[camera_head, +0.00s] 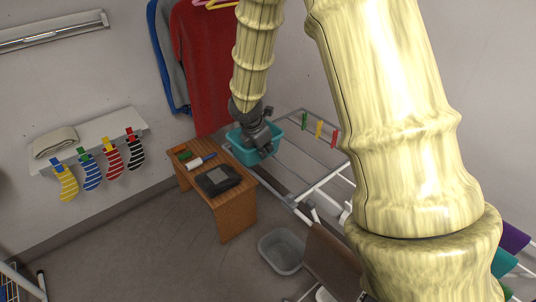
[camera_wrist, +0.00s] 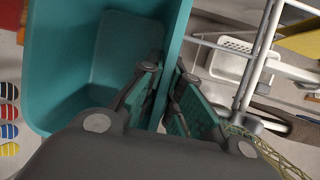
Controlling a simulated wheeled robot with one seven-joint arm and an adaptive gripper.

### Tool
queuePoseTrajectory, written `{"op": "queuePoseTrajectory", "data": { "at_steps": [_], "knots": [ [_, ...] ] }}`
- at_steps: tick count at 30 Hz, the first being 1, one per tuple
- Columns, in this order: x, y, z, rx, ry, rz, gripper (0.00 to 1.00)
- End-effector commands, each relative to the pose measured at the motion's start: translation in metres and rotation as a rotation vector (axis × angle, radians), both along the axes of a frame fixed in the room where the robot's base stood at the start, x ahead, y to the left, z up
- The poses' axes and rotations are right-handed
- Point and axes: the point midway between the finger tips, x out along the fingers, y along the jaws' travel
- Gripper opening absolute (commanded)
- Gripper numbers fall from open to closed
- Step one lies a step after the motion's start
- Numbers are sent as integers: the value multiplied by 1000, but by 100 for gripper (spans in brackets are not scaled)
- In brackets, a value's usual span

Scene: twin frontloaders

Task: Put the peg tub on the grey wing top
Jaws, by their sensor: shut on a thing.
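The teal peg tub (camera_head: 240,152) is in my gripper (camera_head: 262,146), near the back right end of the wooden bench and the left edge of a drying rack. In the wrist view, my gripper (camera_wrist: 166,95) is shut on one side wall of the tub (camera_wrist: 60,62), with a finger on each side of it. The inside that shows looks empty. The rack's wing (camera_head: 290,203), a grey-white frame with a few coloured pegs on its far rail, extends to the right of the tub. My arm hides part of the rack.
A grey basin (camera_head: 282,250) stands on the floor. Striped socks hang from a wall shelf (camera_head: 88,135) at left. Red clothing (camera_head: 208,75) hangs behind the tub.

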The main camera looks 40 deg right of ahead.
Motion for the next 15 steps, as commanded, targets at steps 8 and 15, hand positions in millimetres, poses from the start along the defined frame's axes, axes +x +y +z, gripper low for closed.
{"op": "queuePoseTrajectory", "data": {
  "at_steps": [8,15],
  "knots": [
    [-4,-12,-19,-2,4,0,0],
    [-3,-12,-35,-2,2,1,0]
  ]
}}
